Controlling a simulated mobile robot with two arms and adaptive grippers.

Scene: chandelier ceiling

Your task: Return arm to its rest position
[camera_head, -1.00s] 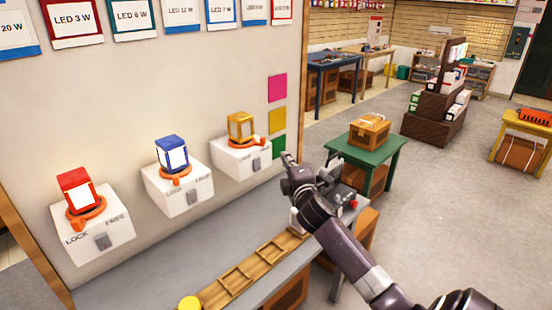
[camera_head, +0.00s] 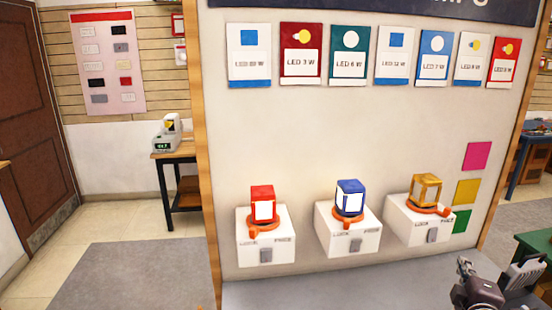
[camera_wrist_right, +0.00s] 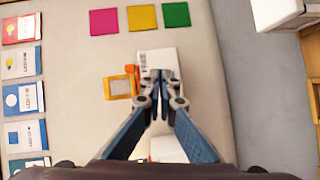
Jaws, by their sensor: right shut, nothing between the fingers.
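My right gripper (camera_head: 476,284) is at the lower right of the head view, above the right end of the grey counter (camera_head: 300,293). In the right wrist view its fingers (camera_wrist_right: 159,95) are closed together and hold nothing. The lamp with the yellow frame (camera_head: 425,190) stands on a white box on the board, left of and above the gripper. In the wrist view the yellow lamp (camera_wrist_right: 120,86) shows just left of the fingertips, apart from them. My left gripper shows in neither view.
A red lamp (camera_head: 263,204) and a blue lamp (camera_head: 349,197) stand on white boxes (camera_head: 265,248) along the board. LED cards (camera_head: 349,55) hang above. A green table (camera_head: 537,246) is at the right edge. Open floor (camera_head: 130,275) lies at the left.

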